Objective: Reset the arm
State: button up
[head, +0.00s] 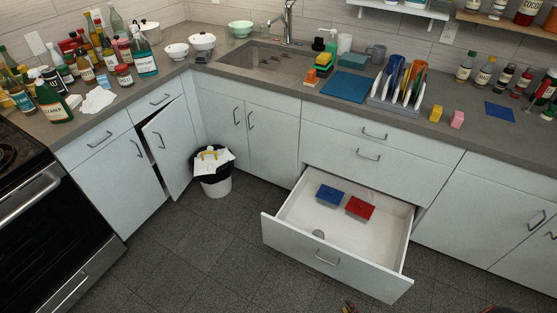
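I cannot make out my gripper in the head view, so its state and position are hidden from me. A lower drawer (284,249) is pulled out from the cabinet. A blue box (328,195) and a red box (359,208) lie inside it, near its back. A small round grey thing lies on the drawer floor. Tiny coloured bits (348,308) show at the bottom edge, cut off, and I cannot tell what they are.
A cabinet door (168,148) at the left stands ajar. A bin (215,180) with a black liner stands in the corner. A black oven (45,230) is at the left. Bottles, bowls, a dish rack (398,100) and sponges crowd the counter. The floor's middle is clear.

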jog(key=w+d+r+g, duration=0.2)
jog(key=w+d+g, duration=0.15)
jog(key=d, duration=0.85)
jog(key=w+d+r+m+g+h, duration=0.2)
jog(key=w+d+r+h, duration=0.1)
jog(key=w+d+r, duration=0.65)
jog(key=w+r+m+g+h, duration=0.1)
jog(key=w+r+m+h, duration=0.2)
jog(key=r, duration=1.1)
jog(key=w+r+m+g+h, duration=0.1)
jog(key=w+r+m, duration=0.35)
jog(key=r, duration=0.85)
jog(key=s+a+r+m, duration=0.2)
jog(key=s+a+r, duration=0.1)
jog(key=a+r, duration=0.65)
jog(key=s+a+r+m, duration=0.25)
jog(key=a+r, duration=0.45)
jog(key=r, duration=0.6)
jog(key=s+a+r+m+y, duration=0.1)
jog(key=s+a+r+m, duration=0.1)
jog(key=s+a, duration=0.7)
jog(key=s+a+r+m+g+y, duration=0.1)
jog(key=s+a+r+m+y, duration=0.1)
jog(key=s+a, duration=0.7)
notch_tip(320, 180, up, 2)
jog(key=shift+s+r+m, duration=0.1)
jog(key=shift+s+m, duration=0.15)
jog(key=shift+m, duration=0.25)
